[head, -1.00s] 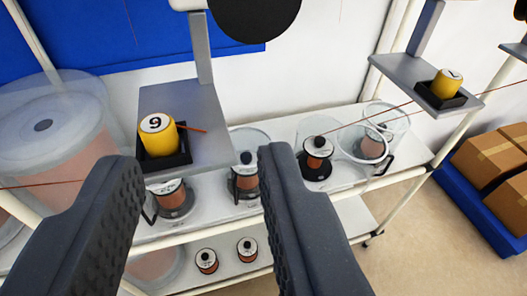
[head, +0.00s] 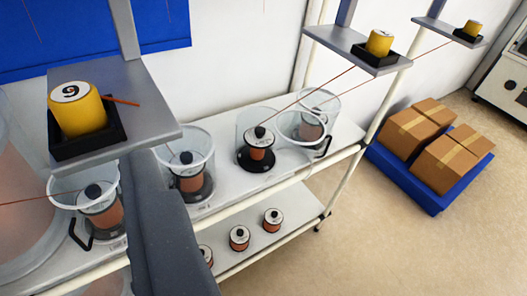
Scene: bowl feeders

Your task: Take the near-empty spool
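Several copper-wound spools stand on the upper shelf in clear bowls: one at the left (head: 103,216), one in the middle (head: 188,183), one further right (head: 257,154) on a dark round base, and one at the far right (head: 311,130). The further-right spool shows a narrow copper band, but I cannot tell for sure which is near-empty. One finger of my gripper (head: 172,230) shows, reaching up in front of the shelf between the left and middle spools. The other finger is out of view. Open space lies beside the visible finger, and nothing is held there.
Grey brackets (head: 150,110) carry yellow cylinders (head: 77,108) in black trays above the shelf. Thin wires run up to them. More spools (head: 239,238) sit on the lower shelf. Cardboard boxes (head: 445,160) stand on a blue pallet (head: 405,183). The floor at lower right is clear.

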